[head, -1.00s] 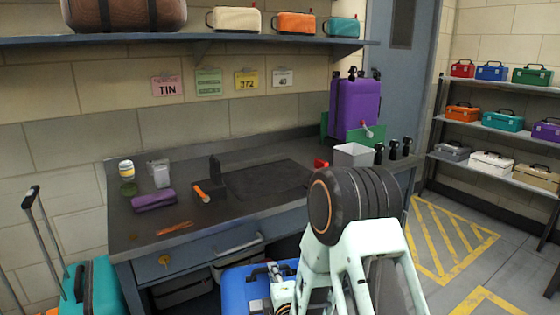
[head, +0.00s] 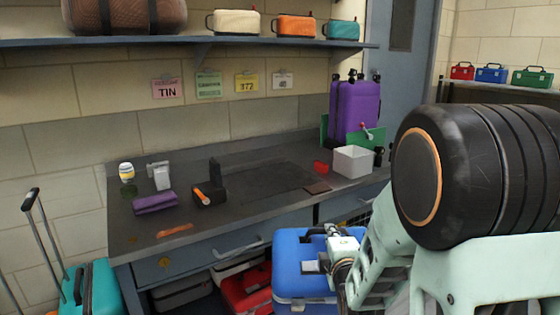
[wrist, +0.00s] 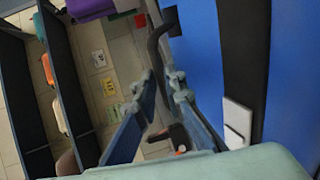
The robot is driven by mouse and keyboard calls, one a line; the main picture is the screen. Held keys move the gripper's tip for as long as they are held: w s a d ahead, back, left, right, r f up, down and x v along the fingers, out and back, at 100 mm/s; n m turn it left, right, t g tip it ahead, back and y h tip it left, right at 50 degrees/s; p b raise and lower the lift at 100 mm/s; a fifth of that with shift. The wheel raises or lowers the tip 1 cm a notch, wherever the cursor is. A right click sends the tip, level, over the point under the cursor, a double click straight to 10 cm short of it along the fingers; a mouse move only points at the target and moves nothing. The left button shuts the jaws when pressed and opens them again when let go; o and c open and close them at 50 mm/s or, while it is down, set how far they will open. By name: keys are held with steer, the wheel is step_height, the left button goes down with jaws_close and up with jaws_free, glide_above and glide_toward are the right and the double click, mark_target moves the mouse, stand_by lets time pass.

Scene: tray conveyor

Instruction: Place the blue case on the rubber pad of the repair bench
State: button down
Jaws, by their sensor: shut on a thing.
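The blue case (head: 290,257) is upright in front of the repair bench, its top just below the bench's front edge in the picture. My gripper (head: 330,234) is shut at its top handle; in the wrist view the gripper (wrist: 164,85) closes around the dark handle (wrist: 157,45), with the blue case (wrist: 200,45) filling the right side. Part of the case's right side is hidden behind my gripper and arm. The rubber pad (head: 262,182) is a dark flat rectangle on the bench top, behind the case and bare.
On the bench (head: 215,222) stand a purple pouch (head: 154,202), a black holder with an orange-handled tool (head: 209,190), a white bin (head: 352,161) and a purple suitcase (head: 354,110). A shelf (head: 230,40) hangs above. A red case (head: 247,289) sits under the bench.

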steer(key=shift+d+r, duration=0.3)
steer(key=shift+r, duration=0.2)
steer(key=shift+f, duration=0.2)
